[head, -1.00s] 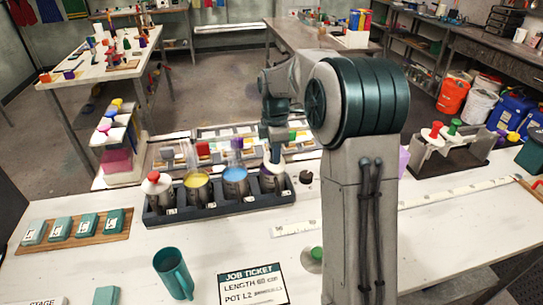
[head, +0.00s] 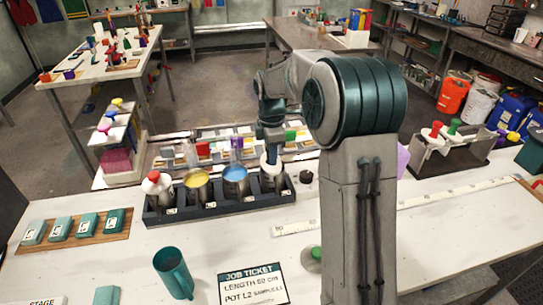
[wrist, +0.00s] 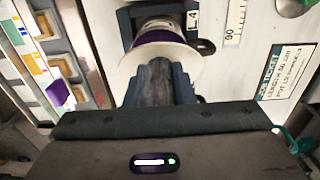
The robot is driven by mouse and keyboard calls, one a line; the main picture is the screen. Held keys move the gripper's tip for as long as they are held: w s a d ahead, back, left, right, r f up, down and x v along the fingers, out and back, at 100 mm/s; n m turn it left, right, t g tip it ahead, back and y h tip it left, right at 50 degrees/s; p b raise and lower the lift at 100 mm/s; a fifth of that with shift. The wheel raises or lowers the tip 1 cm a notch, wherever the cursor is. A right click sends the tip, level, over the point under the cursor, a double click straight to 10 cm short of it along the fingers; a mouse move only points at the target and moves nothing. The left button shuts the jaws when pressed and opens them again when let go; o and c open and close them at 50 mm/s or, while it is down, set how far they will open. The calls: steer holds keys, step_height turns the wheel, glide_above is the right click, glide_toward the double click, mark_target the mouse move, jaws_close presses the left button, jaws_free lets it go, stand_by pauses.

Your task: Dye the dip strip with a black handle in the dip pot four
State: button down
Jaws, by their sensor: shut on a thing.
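The pot rack (head: 222,211) stands on the bench with several pots in a row. Dip pot four is at its right end, and its number 4 label (wrist: 192,19) shows in the wrist view. My gripper (head: 270,143) is directly above pot four; its dark fingers (wrist: 157,82) are shut at a white round disc (head: 272,167). This disc (wrist: 163,62) is at the pot's mouth, with purple showing beside it in the wrist view. I take the disc as part of the held dip strip. Its handle is hidden between the fingers, and its lower part is out of sight.
The yellow (head: 196,180) and blue (head: 235,174) pots are open. A small dark round thing (head: 306,177) lies right of the rack. A teal mug (head: 173,273) and job ticket (head: 252,284) are in front.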

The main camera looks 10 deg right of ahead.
steer(key=shift+d+r, duration=0.2)
steer(key=shift+d, duration=0.3)
steer(key=shift+a+f, duration=0.25)
steer(key=shift+a, duration=0.4)
steer(key=shift+d+r+p, duration=0.2)
steer(key=shift+r+p, duration=1.5)
steer(key=shift+r, duration=0.45)
steer(key=shift+d+r+p, duration=0.15)
steer(key=shift+r+p, duration=1.55)
steer(key=shift+r, duration=0.45)
steer(key=shift+f, duration=0.1)
